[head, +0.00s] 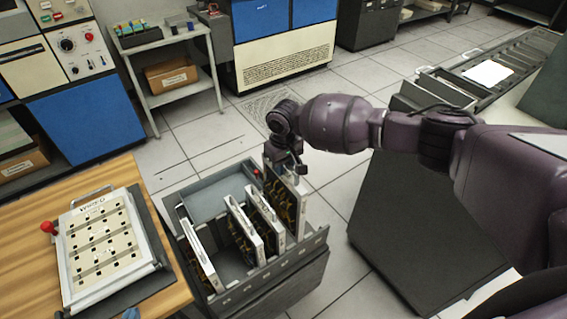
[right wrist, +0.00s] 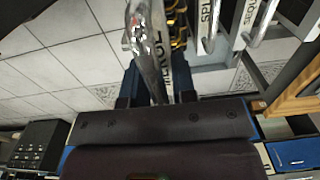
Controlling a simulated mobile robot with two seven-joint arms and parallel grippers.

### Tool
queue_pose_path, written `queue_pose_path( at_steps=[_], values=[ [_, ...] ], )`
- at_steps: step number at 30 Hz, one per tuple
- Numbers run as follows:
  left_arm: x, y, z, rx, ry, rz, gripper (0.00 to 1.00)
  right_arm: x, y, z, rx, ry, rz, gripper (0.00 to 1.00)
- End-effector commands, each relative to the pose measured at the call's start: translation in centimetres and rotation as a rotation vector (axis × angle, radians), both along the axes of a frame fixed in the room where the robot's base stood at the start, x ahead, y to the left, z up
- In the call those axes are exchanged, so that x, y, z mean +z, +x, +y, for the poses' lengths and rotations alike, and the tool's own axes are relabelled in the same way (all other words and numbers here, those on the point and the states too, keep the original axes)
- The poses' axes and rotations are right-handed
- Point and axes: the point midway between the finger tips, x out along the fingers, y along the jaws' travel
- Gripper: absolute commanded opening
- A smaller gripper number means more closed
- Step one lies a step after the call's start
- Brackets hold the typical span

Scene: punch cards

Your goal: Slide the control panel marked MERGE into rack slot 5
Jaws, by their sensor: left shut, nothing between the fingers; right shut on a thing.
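The grey rack (head: 318,240) stands open-topped beside the wooden table, with small marks along its front rail; the slot numbers are too small to read. My right gripper (head: 283,168) is shut on the top of a control panel (head: 299,190), upright at the rack's right end. I cannot tell how deep it sits. In the right wrist view the held panel (right wrist: 161,60) shows between the fingers, its lettering only partly visible; I cannot confirm MERGE. Several other panels (head: 203,262) stand in the rack. Only a bluish tip of my left gripper (head: 131,313) shows at the bottom edge, shut and empty.
A board marked WIRED (head: 97,245) lies on the wooden table (head: 22,265) beside a red knob (head: 47,227). A small cart (head: 170,45) and cabinets stand behind. A conveyor (head: 505,60) is at the back right. Open tiled floor lies behind the rack.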

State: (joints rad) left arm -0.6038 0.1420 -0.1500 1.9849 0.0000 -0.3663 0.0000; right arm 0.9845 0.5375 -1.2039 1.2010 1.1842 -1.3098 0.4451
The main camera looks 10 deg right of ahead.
Motion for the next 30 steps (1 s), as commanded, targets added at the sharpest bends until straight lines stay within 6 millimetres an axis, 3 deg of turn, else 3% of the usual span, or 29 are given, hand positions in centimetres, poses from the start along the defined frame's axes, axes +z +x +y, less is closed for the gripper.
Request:
queue_pose_path(
  at_steps=[15,30],
  values=[
    [-0.8,0.0,0.0,0.000,0.000,0.001,0.00,-1.6,0.1,0.1,0.002,0.003,-0.004,0.00],
    [-0.7,0.0,0.0,0.000,0.000,0.001,0.00,-1.6,0.2,0.2,0.001,0.003,-0.004,0.00]
  ],
)
